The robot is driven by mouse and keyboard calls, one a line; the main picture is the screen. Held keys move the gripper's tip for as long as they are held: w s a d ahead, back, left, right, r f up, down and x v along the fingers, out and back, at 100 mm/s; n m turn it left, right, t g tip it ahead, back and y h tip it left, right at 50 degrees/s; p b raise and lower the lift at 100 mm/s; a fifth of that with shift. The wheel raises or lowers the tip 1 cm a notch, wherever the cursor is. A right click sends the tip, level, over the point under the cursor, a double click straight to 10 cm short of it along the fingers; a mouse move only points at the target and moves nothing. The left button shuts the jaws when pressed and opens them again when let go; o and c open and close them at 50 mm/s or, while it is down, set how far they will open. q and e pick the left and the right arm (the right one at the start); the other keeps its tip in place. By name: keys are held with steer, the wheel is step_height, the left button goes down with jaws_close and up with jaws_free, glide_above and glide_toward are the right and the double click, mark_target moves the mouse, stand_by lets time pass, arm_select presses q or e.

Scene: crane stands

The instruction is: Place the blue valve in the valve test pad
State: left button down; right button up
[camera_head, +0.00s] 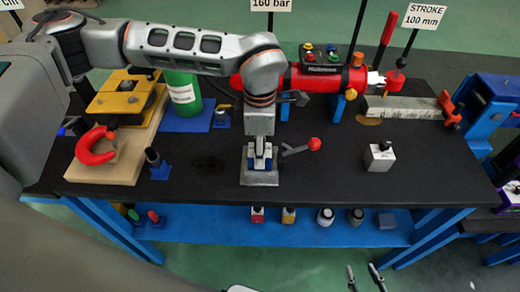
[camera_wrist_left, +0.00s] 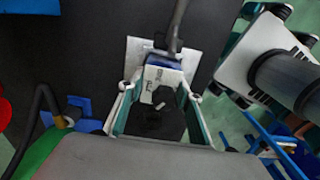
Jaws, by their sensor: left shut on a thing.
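The blue valve (camera_head: 268,165) has a white face and a lever with a red ball end. It is between the fingers of my left gripper (camera_head: 259,160), over the grey metal plate (camera_head: 259,179) that looks like the valve test pad. In the left wrist view, my left gripper (camera_wrist_left: 155,100) is shut on the valve (camera_wrist_left: 163,63), one finger on each side, and the pale plate (camera_wrist_left: 134,52) shows behind it. I cannot tell whether the valve rests fully on the plate. My right gripper (camera_head: 365,279) is low at the bottom edge, its fingers apart and empty, away from the bench.
A grey block (camera_head: 380,158) stands on the black bench right of the pad. A red clamp (camera_head: 94,148) on a wooden board and a green cylinder (camera_head: 183,92) stand left. A red hand pump (camera_head: 315,80) is behind. The blue lower shelf (camera_head: 290,236) holds several small items.

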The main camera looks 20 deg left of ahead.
arm_select(q)
steer(key=shift+f, duration=0.1)
steer(key=c, duration=1.4)
jaws_free()
step_height(320, 180, up, 12)
steer(key=shift+r, duration=0.15)
steer(key=shift+s, duration=0.1)
